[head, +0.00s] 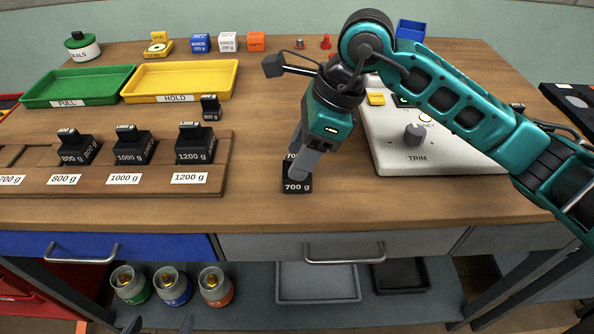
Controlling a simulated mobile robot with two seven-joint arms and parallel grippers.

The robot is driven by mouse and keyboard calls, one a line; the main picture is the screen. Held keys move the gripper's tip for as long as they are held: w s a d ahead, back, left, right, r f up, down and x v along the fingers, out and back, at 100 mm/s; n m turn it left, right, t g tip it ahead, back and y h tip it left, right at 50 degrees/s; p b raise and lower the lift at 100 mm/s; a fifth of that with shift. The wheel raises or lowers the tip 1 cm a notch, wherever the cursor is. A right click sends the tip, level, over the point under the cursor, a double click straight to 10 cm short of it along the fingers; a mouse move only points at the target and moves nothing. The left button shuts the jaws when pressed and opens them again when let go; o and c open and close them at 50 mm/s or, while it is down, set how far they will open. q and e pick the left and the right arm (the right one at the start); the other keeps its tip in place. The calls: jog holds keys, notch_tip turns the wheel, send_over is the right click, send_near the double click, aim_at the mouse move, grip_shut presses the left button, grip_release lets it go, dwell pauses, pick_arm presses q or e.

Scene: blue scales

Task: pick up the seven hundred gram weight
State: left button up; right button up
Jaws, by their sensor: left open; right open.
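The 700 g weight (297,186) is a black block with a white "700 g" label. It stands on the wooden bench, right of the weight rack and near the front edge. My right gripper (297,172) points down at it from above, with its grey fingers at the weight's handle. The fingers are open and cover most of the handle. Whether they touch it, I cannot tell. My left gripper (159,325) shows only as dark fingertips, open and empty, at the bottom edge in front of the bench.
The wooden rack (120,191) holds the 800 g (78,152), 1000 g (134,150) and 1200 g (194,150) weights; its 700 g place is empty. A white scale (435,163) stands right. Green (80,83) and yellow (180,77) trays lie behind.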

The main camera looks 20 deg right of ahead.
jog(key=shift+f, duration=0.1)
grip_shut()
dwell(0.4)
dwell(0.3)
